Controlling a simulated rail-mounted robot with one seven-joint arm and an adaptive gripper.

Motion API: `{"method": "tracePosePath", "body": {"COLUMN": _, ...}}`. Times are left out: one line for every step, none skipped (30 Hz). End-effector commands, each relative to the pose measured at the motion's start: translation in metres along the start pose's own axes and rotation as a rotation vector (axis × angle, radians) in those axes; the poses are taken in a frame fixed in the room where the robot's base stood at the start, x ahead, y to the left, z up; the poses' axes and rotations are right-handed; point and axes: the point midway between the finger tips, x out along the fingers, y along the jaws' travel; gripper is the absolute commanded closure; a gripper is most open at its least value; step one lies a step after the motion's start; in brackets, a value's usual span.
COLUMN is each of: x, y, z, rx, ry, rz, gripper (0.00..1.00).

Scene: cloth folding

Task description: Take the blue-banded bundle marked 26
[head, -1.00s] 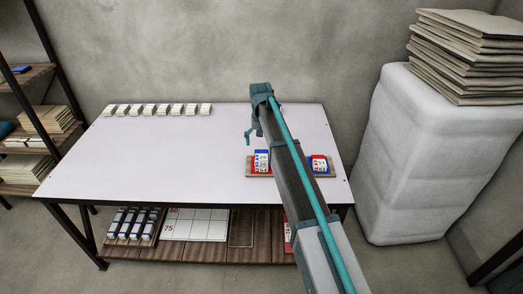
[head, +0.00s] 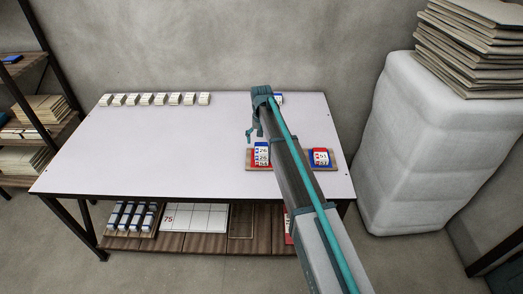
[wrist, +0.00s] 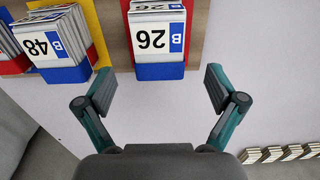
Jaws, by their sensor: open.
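The bundle marked 26 (wrist: 158,40) has a white face with a blue B stripe and a blue band. It appears upside down in the wrist view, top centre, on a wooden board with red. In the head view it seems to be the front stack (head: 262,155) on the left board, partly beside my arm. My gripper (wrist: 159,82) is open and empty, its fingers apart on either side below the bundle, not touching it. It also shows in the head view (head: 255,133).
A bundle marked 48 (wrist: 48,45) lies to the left in the wrist view. A second board (head: 333,166) holds another stack at right. A row of white bundles (head: 154,99) lines the table's back left. A blue-white bundle (head: 278,98) shows behind my arm. The table's middle (head: 170,140) is clear.

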Motion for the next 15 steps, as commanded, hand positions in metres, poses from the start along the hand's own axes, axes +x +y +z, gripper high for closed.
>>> {"method": "tracePosePath", "body": {"x": 0.004, "y": 0.001, "z": 0.002, "rx": 0.0, "ry": -0.001, "rz": 0.0, "gripper": 0.06}}
{"method": "tracePosePath", "body": {"x": 0.008, "y": 0.001, "z": 0.002, "rx": 0.0, "ry": -0.001, "rz": 0.0, "gripper": 0.06}}
{"method": "tracePosePath", "body": {"x": 0.013, "y": 0.001, "z": 0.003, "rx": 0.0, "ry": -0.002, "rz": 0.0, "gripper": 0.06}}
{"method": "tracePosePath", "body": {"x": 0.017, "y": 0.002, "z": 0.004, "rx": 0.0, "ry": -0.002, "rz": 0.001, "gripper": 0.06}}
{"method": "tracePosePath", "body": {"x": 0.021, "y": 0.002, "z": 0.003, "rx": 0.0, "ry": -0.002, "rz": 0.0, "gripper": 0.06}}
{"method": "tracePosePath", "body": {"x": 0.028, "y": 0.001, "z": 0.003, "rx": 0.0, "ry": -0.002, "rz": 0.0, "gripper": 0.06}}
{"method": "tracePosePath", "body": {"x": 0.032, "y": 0.001, "z": 0.003, "rx": 0.0, "ry": -0.002, "rz": 0.0, "gripper": 0.06}}
{"method": "tracePosePath", "body": {"x": 0.035, "y": 0.001, "z": 0.003, "rx": 0.0, "ry": -0.002, "rz": 0.0, "gripper": 0.06}}
{"method": "tracePosePath", "body": {"x": 0.037, "y": 0.001, "z": 0.003, "rx": 0.0, "ry": -0.001, "rz": 0.0, "gripper": 0.06}}
{"method": "tracePosePath", "body": {"x": 0.039, "y": 0.001, "z": 0.003, "rx": 0.0, "ry": -0.001, "rz": 0.0, "gripper": 0.06}}
{"method": "tracePosePath", "body": {"x": 0.04, "y": 0.001, "z": 0.003, "rx": 0.0, "ry": 0.0, "rz": 0.0, "gripper": 0.06}}
{"method": "tracePosePath", "body": {"x": 0.041, "y": 0.001, "z": 0.003, "rx": 0.0, "ry": 0.001, "rz": 0.0, "gripper": 0.06}}
{"method": "tracePosePath", "body": {"x": 0.041, "y": 0.001, "z": 0.003, "rx": 0.0, "ry": 0.001, "rz": 0.0, "gripper": 0.06}}
{"method": "tracePosePath", "body": {"x": 0.041, "y": 0.001, "z": 0.003, "rx": 0.0, "ry": 0.001, "rz": 0.0, "gripper": 0.06}}
{"method": "tracePosePath", "body": {"x": 0.041, "y": 0.001, "z": 0.003, "rx": 0.0, "ry": 0.001, "rz": 0.0, "gripper": 0.06}}
